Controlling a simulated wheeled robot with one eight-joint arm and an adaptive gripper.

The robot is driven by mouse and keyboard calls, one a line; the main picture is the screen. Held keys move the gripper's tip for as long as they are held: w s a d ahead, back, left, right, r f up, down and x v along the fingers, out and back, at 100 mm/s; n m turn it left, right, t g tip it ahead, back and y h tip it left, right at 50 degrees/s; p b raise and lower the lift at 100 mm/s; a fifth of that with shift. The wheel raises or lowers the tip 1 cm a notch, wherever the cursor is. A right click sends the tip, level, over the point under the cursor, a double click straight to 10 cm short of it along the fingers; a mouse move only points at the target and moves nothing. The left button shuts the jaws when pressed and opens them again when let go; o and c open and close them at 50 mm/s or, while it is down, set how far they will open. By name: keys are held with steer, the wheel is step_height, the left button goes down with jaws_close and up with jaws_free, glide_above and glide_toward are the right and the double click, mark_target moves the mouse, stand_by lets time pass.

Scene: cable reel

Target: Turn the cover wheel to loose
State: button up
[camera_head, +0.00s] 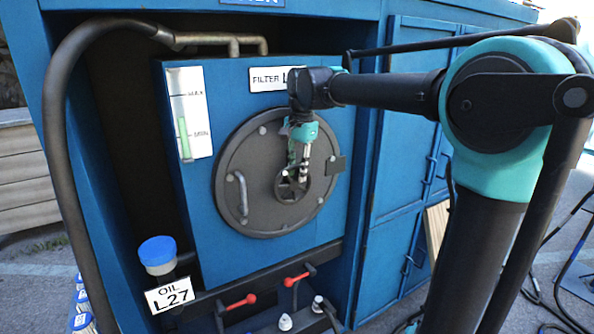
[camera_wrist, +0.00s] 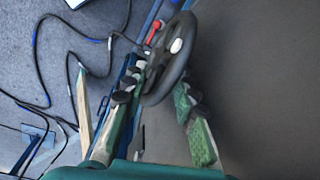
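The cover wheel (camera_head: 280,188) is a small dark handwheel at the middle of the round grey filter cover (camera_head: 246,160). In the wrist view the wheel (camera_wrist: 159,86) shows near edge-on, with a light hub. My gripper (camera_head: 298,175) points down in front of the cover, over the wheel's upper part. In the wrist view my gripper (camera_wrist: 160,85) is open, with one finger on each side of the wheel's near rim. The left fingertip looks close to the rim. A gap shows on the right side. I cannot tell whether either finger touches.
The cover has a grey handle (camera_head: 242,194) at its left and sits on the blue filter box (camera_head: 195,190). Red-handled valves (camera_head: 242,302) and a blue-capped oil bottle (camera_head: 157,252) stand below. A thick black hose (camera_head: 56,130) runs down the left.

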mark_target(280, 175)
jaws_close()
steer(key=shift+s+a, duration=0.1)
steer(key=shift+a, duration=0.05)
steer(key=a+t+h, duration=0.1)
steer(key=h, duration=0.1)
steer(key=s+t+h, duration=0.1)
steer(key=h, duration=0.1)
steer(key=shift+a+t, duration=0.3)
steer(key=shift+a, duration=0.05)
steer(key=t+h, duration=0.1)
steer(key=a+t+h, duration=0.1)
steer(key=shift+s+f+h, duration=0.2)
steer(key=shift+s+h, duration=0.2)
steer(key=shift+s+a+f+n+t+h, duration=0.2)
steer(key=shift+t+h, duration=0.15)
steer(key=shift+h, duration=0.15)
steer(key=shift+s+a+f+n+t+h, duration=0.1)
steer(key=shift+a+f+t+h, duration=0.05)
steer(key=shift+t+h, duration=0.3)
steer(key=shift+o, duration=1)
jaws_free()
steer(key=shift+h, duration=0.25)
